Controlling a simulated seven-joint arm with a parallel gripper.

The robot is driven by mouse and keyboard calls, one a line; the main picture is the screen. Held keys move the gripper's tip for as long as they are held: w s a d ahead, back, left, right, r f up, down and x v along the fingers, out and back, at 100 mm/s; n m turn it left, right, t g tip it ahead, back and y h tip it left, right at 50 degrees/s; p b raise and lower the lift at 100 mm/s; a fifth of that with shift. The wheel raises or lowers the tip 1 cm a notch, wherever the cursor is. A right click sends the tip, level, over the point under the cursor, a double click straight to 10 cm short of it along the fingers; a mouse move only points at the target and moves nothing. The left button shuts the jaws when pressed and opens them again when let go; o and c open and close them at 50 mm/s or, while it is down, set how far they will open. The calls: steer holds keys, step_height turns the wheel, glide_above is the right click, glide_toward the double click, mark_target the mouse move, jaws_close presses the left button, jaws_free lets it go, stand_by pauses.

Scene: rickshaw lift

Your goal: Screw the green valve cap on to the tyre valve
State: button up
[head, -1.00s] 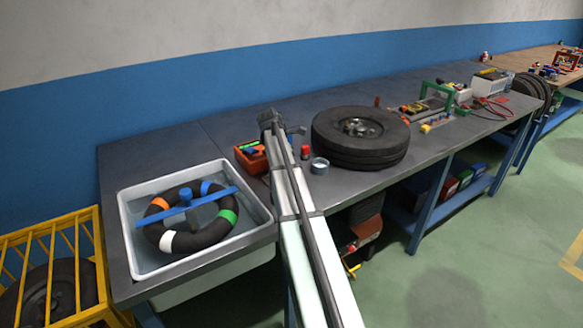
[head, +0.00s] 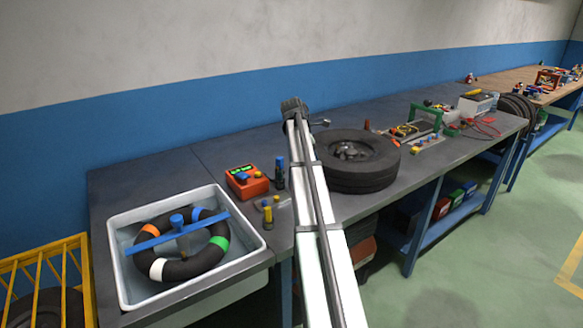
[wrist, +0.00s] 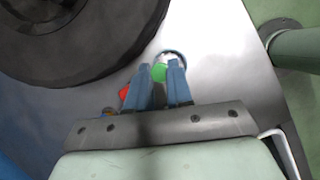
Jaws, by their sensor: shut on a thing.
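The green valve cap (wrist: 160,72) shows in the wrist view between the two blue fingertips of my gripper (wrist: 160,76), which is shut on it. A round metal-rimmed dish (wrist: 176,54) lies just beyond the fingertips, partly hidden by them; I cannot tell the height of the cap above it. The dark tyre (wrist: 75,40) fills the upper left of the wrist view, apart from the fingers. In the head view the tyre (head: 357,176) lies flat on the bench right of my arm. I cannot make out the tyre valve.
A red piece (wrist: 124,92) lies left of the fingers. Left of my arm are an orange box (head: 247,183), a dark blue-topped bottle (head: 280,174), a yellow bottle (head: 268,216) and a white basin (head: 262,248). Tools and a green frame (head: 428,112) stand behind the tyre.

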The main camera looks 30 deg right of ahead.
steer(key=shift+w+d+r+m+g, duration=0.45)
steer(key=shift+w+d+r, duration=1.3)
steer(key=shift+d, duration=2.45)
steer(key=shift+w+d+r+m+g, duration=0.1)
steer(key=shift+w+d+r+m, duration=1.15)
steer(key=shift+d, duration=2.95)
steer(key=shift+w+f+n+y, duration=0.15)
steer(key=shift+f+n+y, duration=0.25)
steer(key=shift+f, duration=1.45)
steer(key=shift+f, duration=1.3)
steer(key=shift+w+d+m, duration=0.1)
steer(key=shift+m, duration=0.7)
steer(key=m+g+y, duration=0.1)
steer(key=m, duration=0.2)
steer(key=shift+s+f+m+g+y, duration=0.15)
steer(key=shift+m+y, duration=0.2)
steer(key=shift+m, duration=0.5)
steer(key=shift+s+r+m+g+y, duration=0.1)
steer(key=shift+m+y, duration=0.25)
steer(key=shift+m, duration=0.5)
